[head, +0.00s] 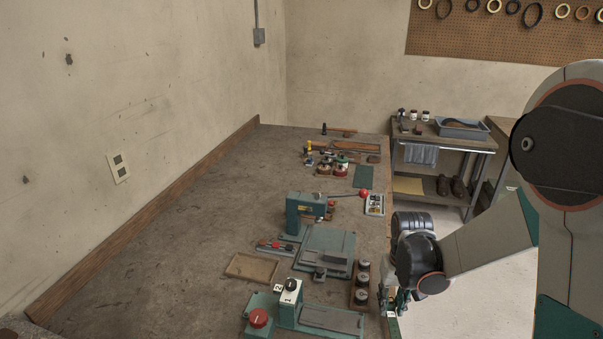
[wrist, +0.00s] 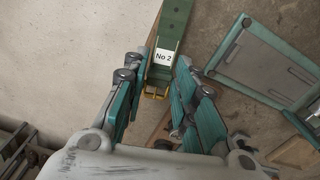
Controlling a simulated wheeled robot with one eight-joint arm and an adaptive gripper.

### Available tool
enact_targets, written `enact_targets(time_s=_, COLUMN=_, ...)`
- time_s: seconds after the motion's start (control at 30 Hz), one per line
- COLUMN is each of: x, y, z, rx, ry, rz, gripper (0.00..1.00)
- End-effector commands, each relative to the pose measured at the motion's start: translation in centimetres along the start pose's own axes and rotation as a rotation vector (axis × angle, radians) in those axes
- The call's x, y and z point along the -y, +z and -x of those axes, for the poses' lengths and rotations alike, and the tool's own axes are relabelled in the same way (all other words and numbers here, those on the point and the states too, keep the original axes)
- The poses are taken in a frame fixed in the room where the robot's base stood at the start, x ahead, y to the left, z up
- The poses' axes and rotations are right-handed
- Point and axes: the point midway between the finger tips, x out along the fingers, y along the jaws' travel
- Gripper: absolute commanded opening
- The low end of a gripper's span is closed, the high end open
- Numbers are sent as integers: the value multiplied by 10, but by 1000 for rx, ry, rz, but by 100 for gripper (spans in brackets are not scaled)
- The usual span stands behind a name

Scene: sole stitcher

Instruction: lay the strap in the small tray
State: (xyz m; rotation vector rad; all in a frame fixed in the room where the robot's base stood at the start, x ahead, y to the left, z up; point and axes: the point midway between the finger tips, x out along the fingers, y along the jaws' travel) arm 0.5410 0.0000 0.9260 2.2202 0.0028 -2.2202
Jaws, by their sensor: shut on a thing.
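My gripper (head: 392,298) is low at the right edge of the workbench, beside the dark round pieces. In the wrist view its two green fingers (wrist: 160,72) are closed about a green strap (wrist: 174,20), with a white "No 2" label and a yellow metal end. The strap hangs off the fingers; in the head view only its label and a short green part (head: 393,328) show. A small shallow tan tray (head: 232,275) lies empty on the bench to the left of my gripper, beyond the machine parts.
A teal machine with a red ball lever (head: 306,211) is behind. The bench's left side is clear.

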Motion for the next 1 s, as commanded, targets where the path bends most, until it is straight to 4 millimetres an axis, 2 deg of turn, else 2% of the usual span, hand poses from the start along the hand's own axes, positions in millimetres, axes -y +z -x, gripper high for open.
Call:
enact_targets(time_s=0.17, x=4, y=-4, z=2, rx=0, ry=0, rz=-19, gripper=0)
enact_targets(time_s=0.37, x=30, y=-28, z=16, rx=0, ry=0, rz=-167, gripper=0)
enact_targets(time_s=0.7, x=107, y=-82, z=55, rx=1, ry=0, rz=-581, gripper=0)
enact_targets(time_s=1.0, x=183, y=-113, z=94, rx=2, ry=0, rz=-945, gripper=0)
